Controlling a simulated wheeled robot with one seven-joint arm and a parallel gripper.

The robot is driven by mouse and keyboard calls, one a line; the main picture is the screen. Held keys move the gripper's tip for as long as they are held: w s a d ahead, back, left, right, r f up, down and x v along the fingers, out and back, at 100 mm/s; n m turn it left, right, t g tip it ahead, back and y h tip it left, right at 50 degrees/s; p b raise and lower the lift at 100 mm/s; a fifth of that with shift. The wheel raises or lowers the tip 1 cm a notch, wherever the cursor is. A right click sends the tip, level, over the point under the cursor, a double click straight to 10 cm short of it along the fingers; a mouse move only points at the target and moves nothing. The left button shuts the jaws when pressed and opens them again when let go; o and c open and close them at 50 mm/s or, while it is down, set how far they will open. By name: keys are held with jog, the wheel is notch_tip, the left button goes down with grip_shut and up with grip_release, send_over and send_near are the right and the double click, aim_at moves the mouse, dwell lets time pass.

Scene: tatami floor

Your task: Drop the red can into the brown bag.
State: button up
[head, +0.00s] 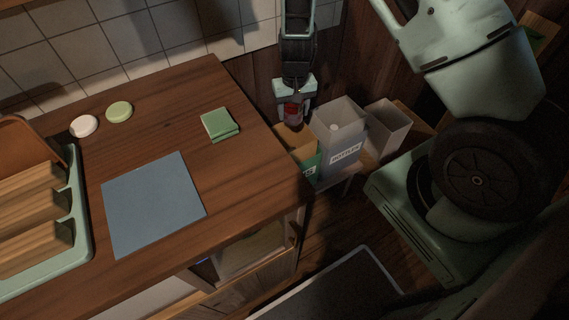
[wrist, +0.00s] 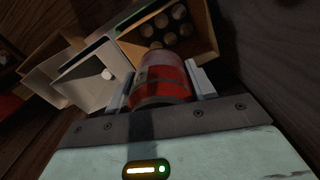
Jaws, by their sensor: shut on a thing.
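The red can (head: 292,113) is between the fingers of my gripper (head: 293,106), held in the air past the right edge of the wooden counter. In the wrist view the red can (wrist: 162,84) is gripped from both sides by my gripper (wrist: 162,80). A brown open-topped container (head: 294,138) with a green lower front stands just below the can. In the wrist view this brown container (wrist: 205,38) holds several round grey things, and the can covers part of its near edge. A second brown container (head: 419,127) stands farther right, mostly hidden; I cannot tell which is a bag.
A pale bin marked BOTTLES (head: 345,153) stands right beside the nearer brown container, then another pale bin (head: 390,122). The wooden counter (head: 240,165) holds a green sponge-like block (head: 219,124), a blue-grey mat (head: 153,204) and two round discs. A dark wood wall is behind.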

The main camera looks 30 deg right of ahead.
aim_at(293, 123)
jog(key=shift+f+b, duration=2.35)
jog(key=shift+f, duration=0.5)
jog(key=o, duration=1)
jog(key=shift+r, duration=0.1)
notch_tip(293, 123, up, 17)
jog(key=p, duration=0.2)
jog(key=shift+r+p, duration=0.15)
jog(key=shift+p, duration=0.2)
